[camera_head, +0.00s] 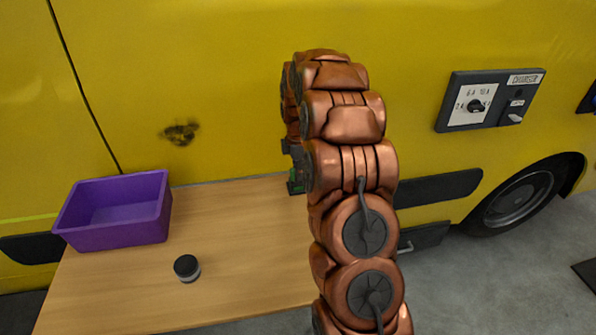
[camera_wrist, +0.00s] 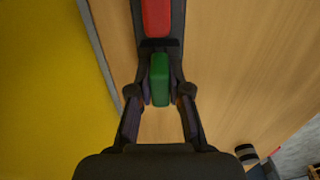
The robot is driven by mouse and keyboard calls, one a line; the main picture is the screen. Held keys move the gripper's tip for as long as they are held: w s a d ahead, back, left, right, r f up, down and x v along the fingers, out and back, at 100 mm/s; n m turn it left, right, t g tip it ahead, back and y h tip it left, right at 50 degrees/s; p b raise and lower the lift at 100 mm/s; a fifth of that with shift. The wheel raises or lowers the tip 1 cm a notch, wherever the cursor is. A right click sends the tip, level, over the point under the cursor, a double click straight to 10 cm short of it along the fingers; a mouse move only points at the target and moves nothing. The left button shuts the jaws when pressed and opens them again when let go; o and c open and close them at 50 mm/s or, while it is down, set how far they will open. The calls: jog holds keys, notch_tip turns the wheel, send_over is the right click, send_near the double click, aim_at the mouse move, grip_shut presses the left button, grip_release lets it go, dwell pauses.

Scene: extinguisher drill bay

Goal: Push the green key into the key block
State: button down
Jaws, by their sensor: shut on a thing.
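The green key (camera_wrist: 160,80) lies between the two fingers of my gripper (camera_wrist: 160,98) in the wrist view, and the fingers are shut on it. The dark key block (camera_wrist: 158,45) is just beyond the key's far end, with a red piece (camera_wrist: 157,18) in its channel farther up. The key's far end meets the block's near edge; I cannot tell how far inside it is. In the head view only a small bit of green (camera_head: 295,186) shows beside my arm, which hides the gripper and most of the block.
A purple bin (camera_head: 115,232) stands at the left of the wooden table (camera_head: 245,240). A small dark jar (camera_head: 186,268) is in front of it. The yellow vehicle wall (camera_head: 230,90) rises behind the table. A charger panel (camera_head: 490,100) is at right.

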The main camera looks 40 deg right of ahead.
jog(key=shift+f, duration=0.1)
jog(key=c, duration=1)
grip_release()
notch_tip(320, 180, up, 12)
jog(key=shift+a, duration=0.15)
